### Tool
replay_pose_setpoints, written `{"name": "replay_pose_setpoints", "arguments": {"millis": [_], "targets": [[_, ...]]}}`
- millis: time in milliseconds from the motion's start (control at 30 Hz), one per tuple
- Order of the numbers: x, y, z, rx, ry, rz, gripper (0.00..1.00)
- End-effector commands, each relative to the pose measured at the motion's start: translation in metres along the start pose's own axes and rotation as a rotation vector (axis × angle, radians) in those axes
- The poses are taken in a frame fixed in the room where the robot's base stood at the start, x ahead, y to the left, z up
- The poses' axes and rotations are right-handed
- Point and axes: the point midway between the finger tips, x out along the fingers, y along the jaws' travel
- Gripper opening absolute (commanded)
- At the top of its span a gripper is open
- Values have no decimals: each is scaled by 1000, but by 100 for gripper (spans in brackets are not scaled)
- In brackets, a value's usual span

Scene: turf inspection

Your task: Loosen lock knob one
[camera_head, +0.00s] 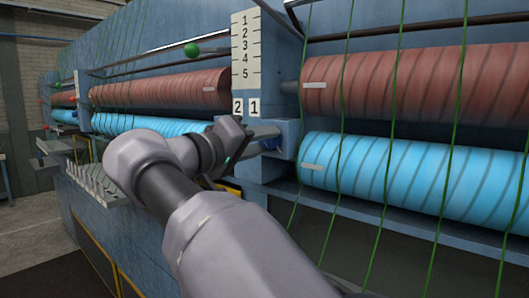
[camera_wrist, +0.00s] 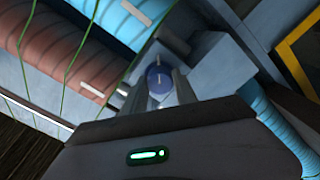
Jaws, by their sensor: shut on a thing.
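Lock knob one is most likely the small round dark-blue knob (camera_wrist: 158,77) in the middle of the wrist view, on a grey-blue block. My gripper (camera_wrist: 161,88) is shut on it, one finger on each side. In the head view my gripper (camera_head: 236,138) reaches to the machine post just below the number plates 2 (camera_head: 238,107) and 1 (camera_head: 254,107).
Red rollers (camera_head: 410,80) and blue rollers (camera_head: 400,172) flank the post, with green strands (camera_head: 344,110) running down across them. A scale plate (camera_head: 246,50) numbered 1 to 5 hangs above. A green ball (camera_head: 191,49) is at upper left. A rack of pegs (camera_head: 95,185) stands at left.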

Motion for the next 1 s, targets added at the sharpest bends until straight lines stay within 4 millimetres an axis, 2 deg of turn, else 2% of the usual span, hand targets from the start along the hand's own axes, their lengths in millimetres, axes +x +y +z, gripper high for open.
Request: {"name": "replay_pose_setpoints", "arguments": {"millis": [400, 1000], "targets": [[0, -1, 0, 191, 1, 1, 0], [0, 1, 0, 226, 1, 1, 0]]}}
